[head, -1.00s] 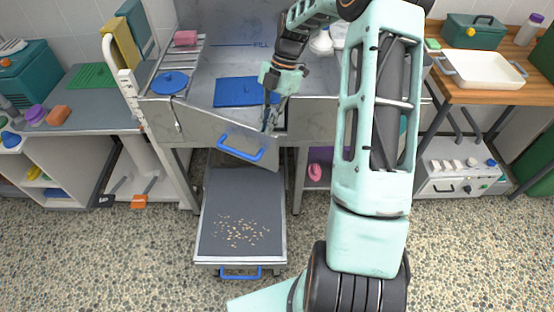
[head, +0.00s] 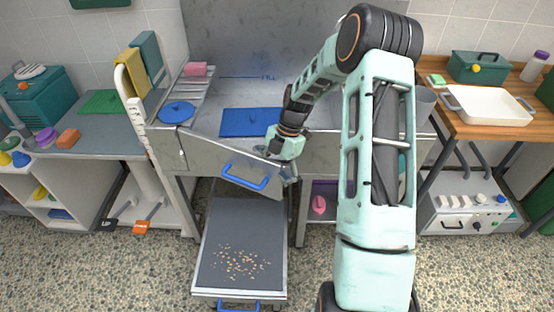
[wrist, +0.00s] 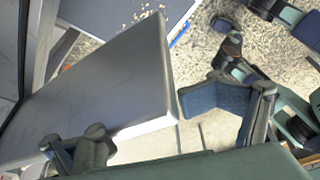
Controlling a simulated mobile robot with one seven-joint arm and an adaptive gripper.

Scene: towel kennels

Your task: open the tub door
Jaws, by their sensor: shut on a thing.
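The tub door (head: 228,158) is a grey metal panel with a blue bar handle (head: 247,177). It stands swung outward at an angle from the front of the metal tub (head: 330,150), joined on its left side. My gripper (head: 288,174) is at the door's free right end, right of the handle. In the wrist view the door (wrist: 110,95) reaches in from the left, its end between my two fingers (wrist: 142,118). The jaws are shut on this end; the exact contact is partly hidden.
A pull-out ramp with a grey mat (head: 245,222) and scattered bits lies below the door. A blue mat (head: 250,122) and a blue round lid (head: 176,112) are on the tub. A wooden counter (head: 470,100) stands right. Speckled floor is free in front.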

